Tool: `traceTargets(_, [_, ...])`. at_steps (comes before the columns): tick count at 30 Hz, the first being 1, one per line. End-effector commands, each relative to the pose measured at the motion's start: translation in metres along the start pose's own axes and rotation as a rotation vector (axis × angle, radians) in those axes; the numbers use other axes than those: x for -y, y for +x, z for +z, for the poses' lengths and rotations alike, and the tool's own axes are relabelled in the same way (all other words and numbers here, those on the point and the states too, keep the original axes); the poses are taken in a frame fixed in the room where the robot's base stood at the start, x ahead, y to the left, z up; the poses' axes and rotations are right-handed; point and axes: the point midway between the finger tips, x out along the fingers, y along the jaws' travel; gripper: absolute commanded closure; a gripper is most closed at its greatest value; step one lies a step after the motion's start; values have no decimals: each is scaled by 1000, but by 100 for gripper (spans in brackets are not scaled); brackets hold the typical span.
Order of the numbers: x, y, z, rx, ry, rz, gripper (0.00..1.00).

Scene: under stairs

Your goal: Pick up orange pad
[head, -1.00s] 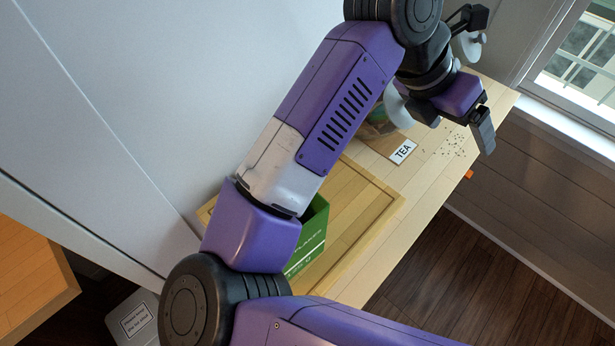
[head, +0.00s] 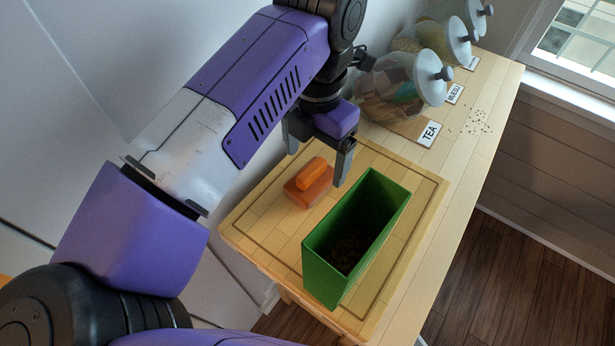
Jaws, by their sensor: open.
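The orange pad (head: 306,186) lies on a wooden board (head: 391,282) on the counter, left of the green box. It has a flat, darker base and a raised bar on top. My gripper (head: 317,162) is in the head view, just above and behind the pad, with its fingers apart and pointing down. One finger is near the left, the other near the right of the pad's far end. I cannot tell the exact height of the fingertips over the pad.
An open green box (head: 372,226) with dark bits inside stands on the board, close to the right of the pad. Glass jars (head: 402,84) stand behind, with a TEA label (head: 429,134). Crumbs (head: 478,122) lie on the counter. A wall is at the left.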

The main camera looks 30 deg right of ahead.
Motion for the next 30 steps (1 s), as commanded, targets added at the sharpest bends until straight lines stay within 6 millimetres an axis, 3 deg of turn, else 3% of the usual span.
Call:
traceTargets(12, [-6,49,0,2,0,-3,15])
traceTargets(21, [-7,53,0,1,1,-1,15])
traceTargets(30, [-7,53,0,1,1,-1,74])
